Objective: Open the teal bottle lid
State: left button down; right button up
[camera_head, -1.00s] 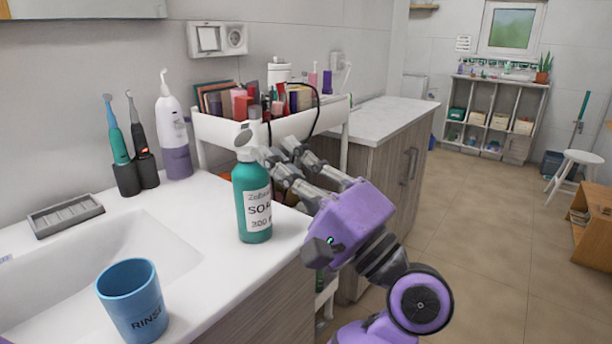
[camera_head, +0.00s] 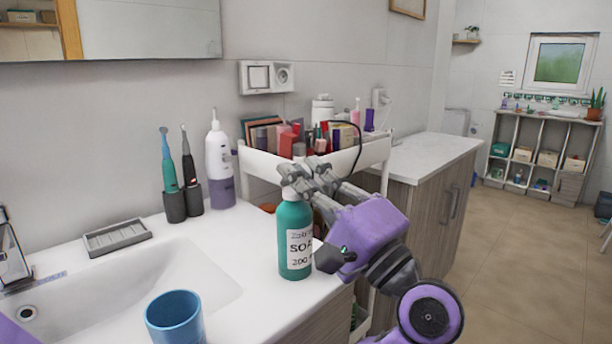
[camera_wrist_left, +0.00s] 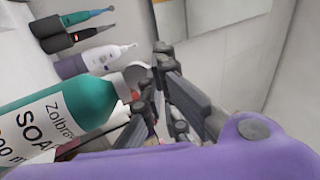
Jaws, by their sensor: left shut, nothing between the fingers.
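The teal soap bottle (camera_head: 294,240) stands upright near the counter's right edge, its label partly facing me. Its pale lid (camera_head: 290,192) is largely hidden by my gripper. In the left wrist view, the bottle (camera_wrist_left: 75,108) lies sideways across the left side, with a pale rounded part (camera_wrist_left: 133,74) at its top end. My left gripper (camera_head: 299,172) is at the bottle's top, its fingers shut and empty. Whether they touch the lid I cannot tell. The gripper's grey fingers (camera_wrist_left: 165,58) also show in the left wrist view. My right gripper is not in view.
A blue cup (camera_head: 175,320) stands in front of the bottle, beside the sink (camera_head: 150,280). Toothbrushes (camera_head: 180,180) and a white-and-purple bottle (camera_head: 220,165) stand behind left. A cosmetics cart (camera_head: 262,165) holding several items is close behind the gripper.

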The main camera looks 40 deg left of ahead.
pick_arm(q)
jog(key=shift+a+r+h+p, duration=0.2)
jog(key=shift+r+h+p, duration=0.15)
jog(key=shift+h, duration=0.55)
jog(key=shift+a+r+h+p, duration=0.25)
jog(key=shift+r+h+p, duration=0.1)
jog(key=shift+h, duration=0.35)
jog(key=shift+a+r+g+h, duration=0.25)
jog(key=shift+g+h, duration=0.05)
jog(key=shift+h, duration=0.4)
jog(key=shift+w+a+h, duration=0.1)
jog(key=shift+a+h, duration=0.1)
jog(key=shift+h, duration=0.2)
jog(key=shift+w+a+b, duration=0.1)
jog(key=shift+a+b, duration=0.45)
jog(key=shift+a, duration=0.05)
jog(key=shift+a+r+b, duration=0.25)
jog(key=shift+b, duration=0.05)
